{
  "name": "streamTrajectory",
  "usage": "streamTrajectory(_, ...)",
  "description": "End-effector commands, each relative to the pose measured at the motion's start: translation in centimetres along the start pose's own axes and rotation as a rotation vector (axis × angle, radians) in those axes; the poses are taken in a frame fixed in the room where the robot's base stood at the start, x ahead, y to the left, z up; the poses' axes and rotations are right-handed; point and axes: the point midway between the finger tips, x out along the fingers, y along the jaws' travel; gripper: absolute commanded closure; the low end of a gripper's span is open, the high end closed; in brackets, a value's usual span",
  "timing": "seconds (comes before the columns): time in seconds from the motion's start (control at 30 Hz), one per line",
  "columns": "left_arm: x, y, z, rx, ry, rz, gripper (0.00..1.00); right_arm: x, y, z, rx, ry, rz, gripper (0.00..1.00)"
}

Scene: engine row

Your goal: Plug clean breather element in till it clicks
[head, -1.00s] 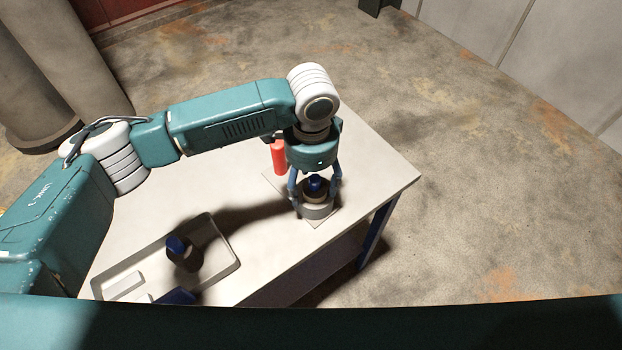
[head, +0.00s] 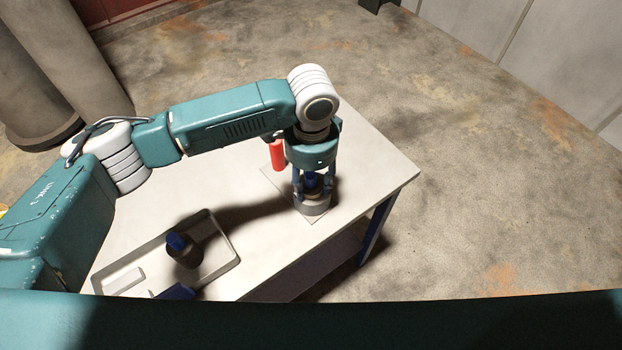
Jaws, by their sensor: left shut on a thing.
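My left gripper (head: 313,187) points down over the table and is shut on a blue-topped element (head: 312,181). This element stands at a grey round socket (head: 314,206) on a thin pale plate (head: 281,184). The fingers partly hide it, and I cannot tell how deep it sits. A second element (head: 184,252), with a blue top and a dark brown body, stands in a shallow grey tray (head: 224,232) at the table's near left. My right gripper is not in view.
A red cylinder (head: 278,155) stands just behind and left of the left gripper. The tray also holds a white block (head: 124,281) and a partly hidden blue item (head: 178,292). The white table (head: 375,165) is clear to the right, up to its edge.

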Motion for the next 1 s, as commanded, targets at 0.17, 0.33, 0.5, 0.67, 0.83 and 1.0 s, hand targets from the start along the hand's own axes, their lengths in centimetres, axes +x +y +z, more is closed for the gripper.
streamTrajectory(0.17,0.6,0.1,0.1,0.0,-0.003,0.001,0.86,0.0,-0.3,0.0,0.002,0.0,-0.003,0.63)
streamTrajectory(0.33,1.2,0.2,0.1,0.0,-0.004,0.003,0.86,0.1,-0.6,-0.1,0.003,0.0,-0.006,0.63)
streamTrajectory(0.5,1.7,0.2,0.2,-0.001,-0.005,0.005,0.86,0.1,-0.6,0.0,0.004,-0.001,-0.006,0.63)
streamTrajectory(0.67,2.1,0.2,0.2,-0.004,-0.004,0.005,0.86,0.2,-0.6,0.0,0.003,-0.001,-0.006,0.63)
streamTrajectory(0.83,2.5,0.1,0.2,-0.007,-0.005,0.005,0.86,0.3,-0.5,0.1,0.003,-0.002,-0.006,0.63)
streamTrajectory(1.0,2.9,0.1,0.2,-0.008,-0.005,0.003,0.86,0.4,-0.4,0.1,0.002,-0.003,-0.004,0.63)
